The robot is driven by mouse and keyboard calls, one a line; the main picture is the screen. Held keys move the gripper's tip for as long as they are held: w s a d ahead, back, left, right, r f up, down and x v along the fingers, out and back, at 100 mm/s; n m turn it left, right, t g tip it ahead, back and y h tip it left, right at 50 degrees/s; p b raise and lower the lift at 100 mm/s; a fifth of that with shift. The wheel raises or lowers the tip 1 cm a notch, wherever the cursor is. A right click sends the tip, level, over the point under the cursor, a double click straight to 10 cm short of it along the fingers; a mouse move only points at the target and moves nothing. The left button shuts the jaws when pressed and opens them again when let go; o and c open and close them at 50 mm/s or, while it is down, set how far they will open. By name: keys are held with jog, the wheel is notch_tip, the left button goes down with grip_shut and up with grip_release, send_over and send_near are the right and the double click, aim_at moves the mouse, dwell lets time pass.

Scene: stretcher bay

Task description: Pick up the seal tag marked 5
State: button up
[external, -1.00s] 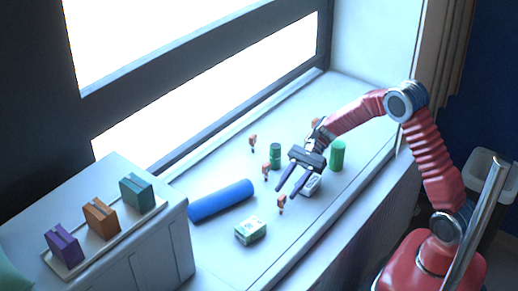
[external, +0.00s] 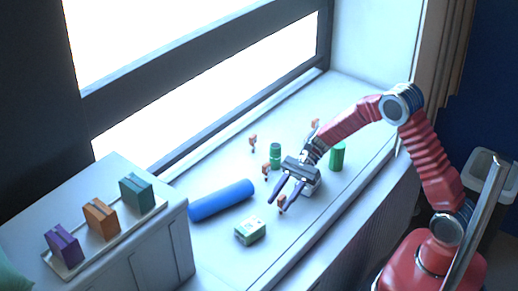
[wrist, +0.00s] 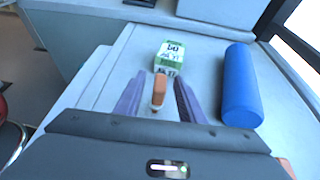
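Several small orange seal tags stand on the white sill. One tag (external: 282,203) stands at the tips of my gripper (external: 279,190). In the wrist view this orange tag (wrist: 159,90) is between the two purple fingers of my gripper (wrist: 154,88), with gaps on both sides. The gripper is open. Another tag (external: 266,169) stands just left of the gripper, one (external: 253,140) is farther back, and one (external: 315,124) is behind the arm. I cannot read a number on any tag.
A green-and-white box (external: 250,231) lies just beyond the tag, with a blue roll (external: 222,200) left of it. Green cylinders stand at the back (external: 275,155) and right (external: 337,156). A tray (external: 72,268) holds purple, orange and teal blocks.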

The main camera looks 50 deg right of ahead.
grip_shut()
jog(key=shift+r, duration=0.15)
dwell(0.4)
notch_tip(320, 180, up, 10)
jog(key=shift+f, duration=0.15)
dwell(0.7)
